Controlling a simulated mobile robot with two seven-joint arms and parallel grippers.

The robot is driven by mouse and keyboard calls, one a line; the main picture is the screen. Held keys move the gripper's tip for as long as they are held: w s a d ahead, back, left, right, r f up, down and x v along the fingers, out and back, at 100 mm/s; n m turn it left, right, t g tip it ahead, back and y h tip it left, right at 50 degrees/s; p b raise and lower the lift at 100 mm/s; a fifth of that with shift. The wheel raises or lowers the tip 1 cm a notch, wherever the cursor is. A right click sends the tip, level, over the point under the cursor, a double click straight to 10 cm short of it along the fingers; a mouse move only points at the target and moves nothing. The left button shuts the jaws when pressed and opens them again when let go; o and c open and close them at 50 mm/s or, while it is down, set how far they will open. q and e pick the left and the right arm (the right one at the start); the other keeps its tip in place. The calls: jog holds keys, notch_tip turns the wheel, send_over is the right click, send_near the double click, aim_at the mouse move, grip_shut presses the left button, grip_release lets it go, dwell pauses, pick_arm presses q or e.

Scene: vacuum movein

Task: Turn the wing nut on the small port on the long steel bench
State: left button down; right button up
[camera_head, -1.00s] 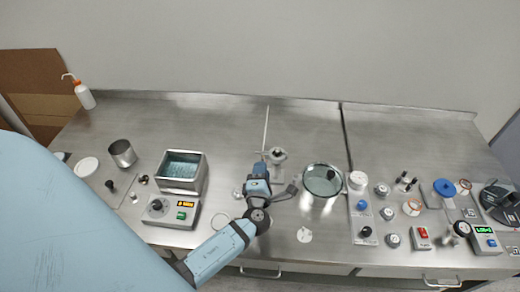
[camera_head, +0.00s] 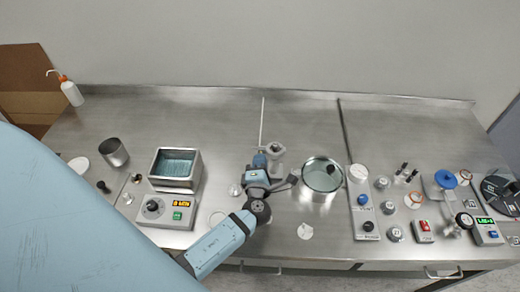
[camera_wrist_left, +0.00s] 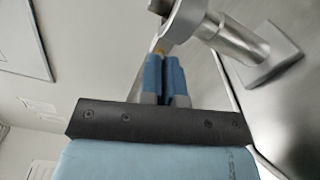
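The small steel port (camera_head: 277,151) stands on the bench (camera_head: 215,125), just left of the round glass-topped vessel. It also shows in the left wrist view as a shiny pipe (camera_wrist_left: 230,38) on a square base. My left gripper (camera_head: 259,161) is at the port's left side. In the left wrist view its blue fingers (camera_wrist_left: 164,62) are almost together, with their tips against the port's end. A small brass-coloured bit, apparently the wing nut (camera_wrist_left: 159,51), shows at the fingertips. The rest of it is hidden by the fingers. My right gripper is not in view.
The round vessel (camera_head: 321,177) stands close to the right of my gripper. A square bath (camera_head: 174,169) and a steel cup (camera_head: 113,152) are to the left. Gauges, knobs and a blue-topped valve (camera_head: 445,180) crowd the right. The back of the bench is clear.

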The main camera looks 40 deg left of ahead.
pick_arm(q)
jog(key=shift+n, duration=0.3)
jog(key=shift+n+b, duration=1.6)
jog(key=shift+n, duration=5.2)
jog(key=c, duration=1.3)
grip_release()
